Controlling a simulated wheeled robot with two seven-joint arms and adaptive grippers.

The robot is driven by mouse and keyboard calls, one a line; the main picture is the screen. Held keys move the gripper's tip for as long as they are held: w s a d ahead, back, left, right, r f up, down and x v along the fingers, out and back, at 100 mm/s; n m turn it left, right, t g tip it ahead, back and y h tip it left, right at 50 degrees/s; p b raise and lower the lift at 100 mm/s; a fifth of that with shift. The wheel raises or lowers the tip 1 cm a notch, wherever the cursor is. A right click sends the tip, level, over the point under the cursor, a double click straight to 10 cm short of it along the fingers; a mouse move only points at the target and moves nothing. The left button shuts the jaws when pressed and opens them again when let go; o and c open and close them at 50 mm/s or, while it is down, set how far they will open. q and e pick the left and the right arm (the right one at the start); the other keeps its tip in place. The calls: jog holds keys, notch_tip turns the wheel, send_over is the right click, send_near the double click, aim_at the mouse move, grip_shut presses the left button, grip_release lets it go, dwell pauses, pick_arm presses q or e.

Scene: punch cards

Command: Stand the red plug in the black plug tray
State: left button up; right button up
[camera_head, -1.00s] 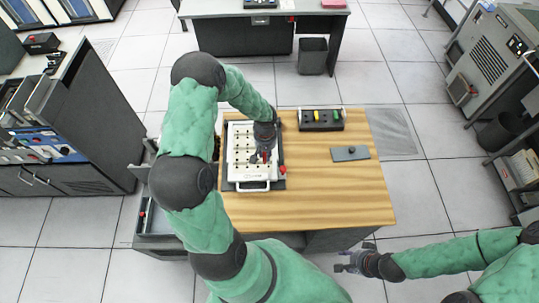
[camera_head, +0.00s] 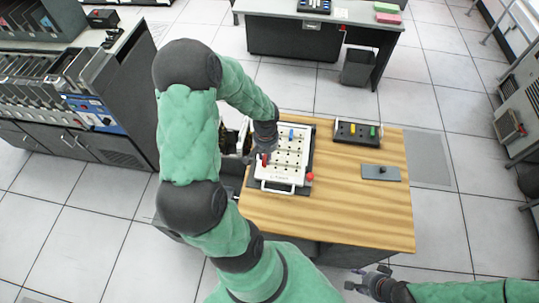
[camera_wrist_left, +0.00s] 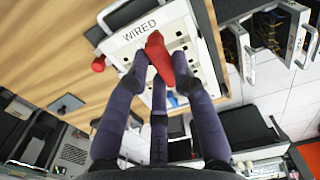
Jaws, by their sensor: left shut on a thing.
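My left gripper (camera_head: 258,158) is shut on the red plug (camera_wrist_left: 160,60), over the left side of the white-topped panel (camera_head: 283,172). The red plug also shows as a small red spot in the head view (camera_head: 265,159). In the wrist view it sits between the fingertips, above the panel marked "WIRED"; I cannot tell whether it is clear of the panel's holes. The black plug tray (camera_head: 356,144) lies to the right of the panel, with a yellow plug (camera_head: 352,129) and a green plug (camera_head: 373,131) standing in it. My right gripper (camera_head: 364,280) is open and empty, off the table's front edge.
A blue plug (camera_head: 291,134) stands in the panel. A red knob (camera_head: 309,176) is at the panel's lower right corner. A grey plate with a dark knob (camera_head: 381,173) lies near the table's right edge. The wooden table (camera_head: 340,215) is bare in front.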

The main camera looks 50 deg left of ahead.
pick_arm(q)
jog(key=shift+r+p, duration=1.35)
jog(key=shift+r, duration=0.85)
